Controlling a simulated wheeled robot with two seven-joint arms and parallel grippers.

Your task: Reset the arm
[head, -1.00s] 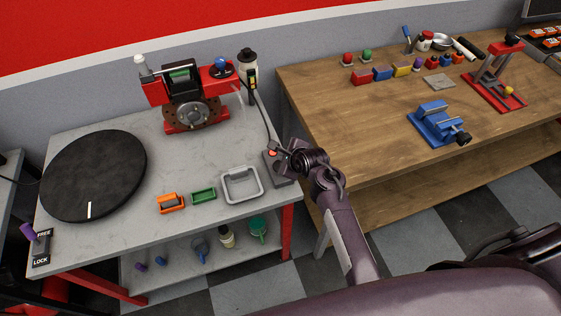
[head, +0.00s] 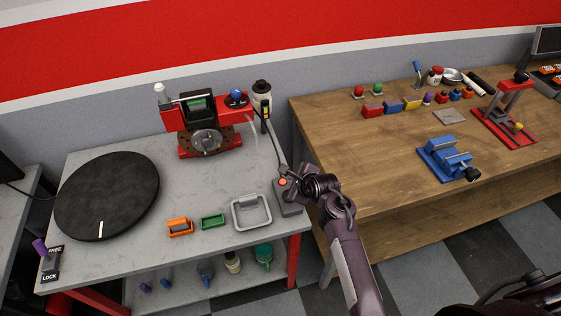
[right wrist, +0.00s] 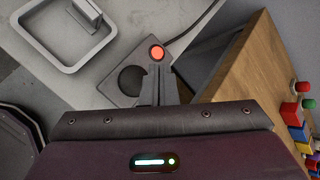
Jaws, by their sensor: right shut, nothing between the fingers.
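A grey control box (head: 289,205) with a red button (head: 282,182) sits at the right end of the grey bench. My right gripper (head: 292,180) is at this box, coming in from the right, beside the button. In the right wrist view its fingers (right wrist: 157,72) are shut and empty, with their tips at the near edge of the red button (right wrist: 156,53). I cannot tell whether they touch it. A black round knob (right wrist: 132,80) on the box shows left of the fingers. My left gripper is not in view.
A grey tray (head: 238,222) lies left of the box, with green (head: 212,221) and orange (head: 180,227) blocks further left. A red machine (head: 205,135) and a black disc (head: 107,197) stand on the bench. A wooden table (head: 390,155) stands right.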

